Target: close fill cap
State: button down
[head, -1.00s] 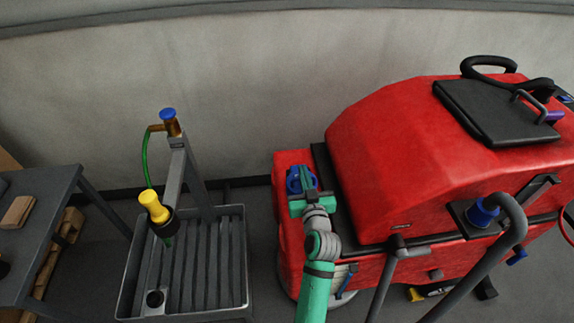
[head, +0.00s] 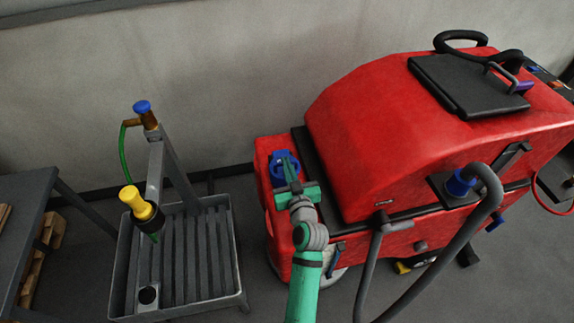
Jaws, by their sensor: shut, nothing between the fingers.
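The blue fill cap (head: 279,158) is on top of the front left end of the red scrubber (head: 400,130). My gripper (head: 287,167) is shut and empty, with its fingertips at or just over the cap. The fingers and green gripper body cover part of the cap. I cannot tell whether the fingertips touch it, nor exactly how the cap sits on its opening.
A grey grated sink (head: 238,250) stands to the left, with a blue-knobbed tap (head: 142,107) and a yellow nozzle with a green tip (head: 136,203). A dark table (head: 40,205) is at far left. A grey hose (head: 480,215) loops at the right.

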jog(key=shift+s+f, duration=0.1)
jog(key=shift+f, duration=0.5)
jog(key=r, duration=0.4)
jog(key=shift+w+a+r, duration=0.1)
jog(key=shift+w+r, duration=0.15)
jog(key=shift+w, duration=0.15)
jog(key=f+v, duration=0.1)
jog(key=v, duration=0.8)
jog(key=shift+s+f, duration=0.35)
jog(key=shift+s, duration=0.05)
jog(key=s+a+f+m+g+h, duration=0.1)
jog(key=s+f+m+h, duration=0.1)
jog(key=s+f, duration=0.5)
jog(key=s+f+m+h, duration=0.2)
jog(key=s+f, duration=0.2)
jog(key=s, duration=0.7)
jog(key=s+a+r, duration=0.1)
jog(key=s+r, duration=0.1)
jog(key=s, duration=0.7)
jog(key=s+a+r+n, duration=0.1)
jog(key=s+r, duration=0.1)
jog(key=s, duration=0.8)
jog(key=shift+r, duration=0.2)
